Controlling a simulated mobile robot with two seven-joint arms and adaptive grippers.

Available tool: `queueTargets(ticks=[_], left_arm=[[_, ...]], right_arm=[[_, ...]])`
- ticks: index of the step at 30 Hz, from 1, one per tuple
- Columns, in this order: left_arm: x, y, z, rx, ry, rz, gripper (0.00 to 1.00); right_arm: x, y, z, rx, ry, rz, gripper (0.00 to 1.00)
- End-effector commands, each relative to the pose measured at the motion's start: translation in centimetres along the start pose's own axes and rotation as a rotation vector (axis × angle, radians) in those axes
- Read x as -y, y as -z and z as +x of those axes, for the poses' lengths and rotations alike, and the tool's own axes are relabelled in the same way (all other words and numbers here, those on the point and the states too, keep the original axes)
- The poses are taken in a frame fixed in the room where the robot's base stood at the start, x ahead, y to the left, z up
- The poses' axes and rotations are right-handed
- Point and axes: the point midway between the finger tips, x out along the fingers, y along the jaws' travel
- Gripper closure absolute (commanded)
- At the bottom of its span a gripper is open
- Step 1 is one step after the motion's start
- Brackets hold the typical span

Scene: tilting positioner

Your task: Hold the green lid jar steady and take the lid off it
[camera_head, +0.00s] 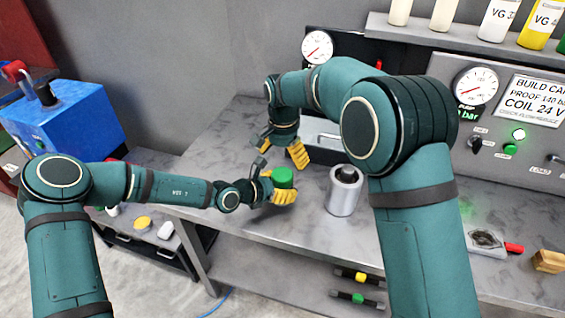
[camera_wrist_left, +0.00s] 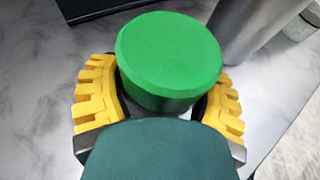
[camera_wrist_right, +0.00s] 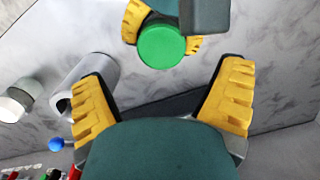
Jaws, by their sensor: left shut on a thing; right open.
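The green lid (camera_head: 282,178) sits on the jar, whose body is mostly hidden between the fingers of my left gripper (camera_head: 284,195). In the left wrist view the lid (camera_wrist_left: 170,55) fills the middle, with a dark strip of the jar (camera_wrist_left: 155,103) below it. My left gripper (camera_wrist_left: 160,105) is shut around the jar below the lid. My right gripper (camera_head: 298,155) is open and empty, above and behind the jar. In the right wrist view the lid (camera_wrist_right: 161,46) is ahead, beyond the open fingers (camera_wrist_right: 165,100), and apart from them.
A grey metal cylinder with a dark top (camera_head: 343,190) stands on the bench (camera_head: 245,135) just right of the jar. A control panel with gauges (camera_head: 476,86) stands behind. A wooden block (camera_head: 548,261) lies at the right. The bench left of the jar is clear.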

Motion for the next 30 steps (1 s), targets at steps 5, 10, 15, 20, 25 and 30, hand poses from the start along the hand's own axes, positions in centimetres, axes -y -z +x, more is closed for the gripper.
queueTargets(ticks=[5, 10, 15, 20, 25, 30], left_arm=[[0.0, 0.1, 0.0, -0.001, 0.000, 0.000, 1.00], [0.0, 0.0, 0.0, -0.001, 0.000, 0.000, 1.00], [0.0, 0.0, 0.0, -0.001, 0.000, 0.000, 1.00], [0.0, 0.0, 0.0, -0.001, 0.000, 0.000, 1.00], [0.0, 0.0, 0.0, -0.001, 0.000, 0.000, 1.00], [0.0, 0.0, 0.0, -0.001, 0.000, 0.000, 1.00]], right_arm=[[0.1, 0.0, -1.3, -0.003, 0.006, 0.096, 0.08], [0.1, 0.0, -0.5, -0.001, 0.008, 0.118, 0.08], [0.1, 0.0, 2.1, -0.001, 0.006, 0.117, 0.08], [0.1, 0.0, 4.4, 0.000, 0.006, 0.117, 0.08], [0.2, 0.0, 5.9, -0.001, 0.009, 0.117, 0.08], [0.2, 0.0, 6.4, -0.002, 0.010, 0.116, 0.08]])
